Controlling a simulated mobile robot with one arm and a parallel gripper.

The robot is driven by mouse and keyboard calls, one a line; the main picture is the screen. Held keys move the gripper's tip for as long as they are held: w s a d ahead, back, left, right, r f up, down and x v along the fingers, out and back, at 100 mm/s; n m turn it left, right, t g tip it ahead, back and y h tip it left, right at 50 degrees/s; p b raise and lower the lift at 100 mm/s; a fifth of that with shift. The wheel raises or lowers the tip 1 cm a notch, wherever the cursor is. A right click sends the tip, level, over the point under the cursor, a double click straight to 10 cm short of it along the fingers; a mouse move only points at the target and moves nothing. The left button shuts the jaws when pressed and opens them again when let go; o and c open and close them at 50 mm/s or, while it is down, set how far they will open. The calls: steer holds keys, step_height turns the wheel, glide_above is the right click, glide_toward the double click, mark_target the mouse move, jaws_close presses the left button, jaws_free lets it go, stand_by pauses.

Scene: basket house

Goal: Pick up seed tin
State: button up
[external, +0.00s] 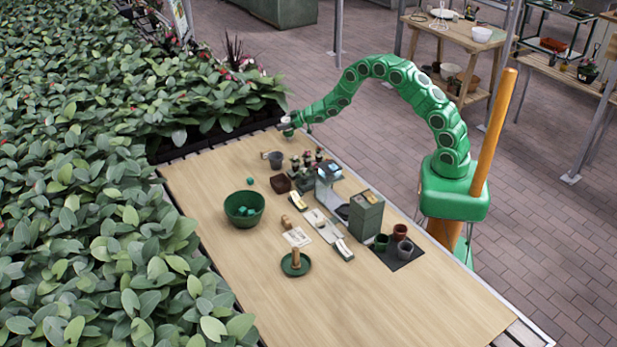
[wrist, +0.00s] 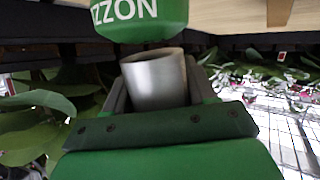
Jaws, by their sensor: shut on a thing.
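My gripper (external: 287,126) is at the far left end of my green arm, above the far end of the wooden table by the plants. In the wrist view my gripper (wrist: 158,85) is shut on a plain silvery cylinder (wrist: 156,80), which looks like the seed tin. It sits tilted between the two fingers, its lower part hidden by the gripper body. A green part with white letters covers the area just above it. In the external view the held tin is too small to make out clearly.
The wooden table (external: 400,300) holds a dark green bowl (external: 244,209), a grey mug (external: 275,159), a tall green box (external: 365,214), small pots (external: 403,249) and a green dish with a wooden peg (external: 295,263). Dense leafy plants (external: 90,180) line the left. The table's near end is clear.

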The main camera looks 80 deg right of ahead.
step_height(320, 180, up, 3)
steer(key=shift+f, duration=0.15)
steer(key=s+a+r+m, duration=0.1)
steer(key=s+a+r, duration=0.2)
steer(key=s+r, duration=0.9)
steer(key=m+t, duration=0.1)
steer(key=t, duration=0.1)
glide_above(285, 118)
steer(key=s+a, duration=0.1)
steer(key=s, duration=0.3)
step_height(285, 118, down, 6)
steer(key=w+f, duration=0.2)
steer(key=f, duration=0.1)
steer(key=w+d+f, duration=0.1)
steer(key=w+f, duration=0.1)
steer(key=shift+f, duration=0.1)
steer(key=shift+w+f, duration=0.25)
steer(key=shift+f, duration=1.65)
steer(key=shift+f, duration=0.1)
steer(key=o, duration=1.1)
